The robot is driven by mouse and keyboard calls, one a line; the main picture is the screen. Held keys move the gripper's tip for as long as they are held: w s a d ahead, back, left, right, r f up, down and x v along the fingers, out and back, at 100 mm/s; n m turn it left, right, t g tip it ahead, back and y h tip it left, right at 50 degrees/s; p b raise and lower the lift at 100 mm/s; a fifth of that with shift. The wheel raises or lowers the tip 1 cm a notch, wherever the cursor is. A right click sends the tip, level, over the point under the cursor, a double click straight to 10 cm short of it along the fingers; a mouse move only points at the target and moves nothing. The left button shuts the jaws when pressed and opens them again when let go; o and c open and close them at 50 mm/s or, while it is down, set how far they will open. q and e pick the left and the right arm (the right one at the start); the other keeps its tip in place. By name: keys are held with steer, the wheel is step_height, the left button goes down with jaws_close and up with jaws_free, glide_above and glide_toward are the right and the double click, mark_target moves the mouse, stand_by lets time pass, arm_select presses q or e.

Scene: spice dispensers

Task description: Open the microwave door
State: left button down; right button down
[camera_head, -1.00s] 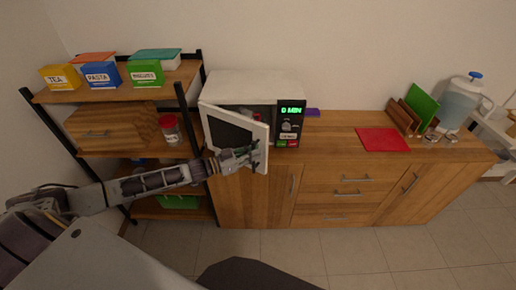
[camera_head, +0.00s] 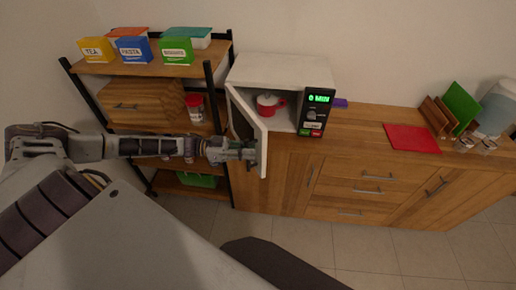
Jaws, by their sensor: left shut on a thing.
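The white microwave (camera_head: 279,70) stands on the left end of the wooden counter. Its door (camera_head: 246,112) is swung wide open towards me and to the left, so the inside shows. A red cup with a pale lid (camera_head: 268,104) sits inside. The control panel (camera_head: 316,112) with a green display is on the right side. My left gripper (camera_head: 252,152) is at the free edge of the door, low down, and is shut on it. The exact grip on the door is too small to see clearly. My right gripper is not in view.
A black-framed shelf (camera_head: 213,95) with boxes and a red-lidded jar (camera_head: 195,107) stands left of the microwave, close behind my left arm. A red board (camera_head: 412,137) lies on the counter at right. The counter between is mostly clear.

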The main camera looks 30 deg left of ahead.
arm_select(q)
steer(key=s+a+m+g+h+b, duration=0.1)
steer(key=s+a+m+g, duration=0.3)
steer(key=s+a, duration=0.5)
steer(key=a+g+b, duration=0.1)
steer(key=a+g, duration=0.1)
steer(key=a, duration=0.1)
steer(key=shift+h, duration=0.3)
steer(key=shift+a, duration=0.1)
steer(key=c, duration=1.7)
jaws_free()
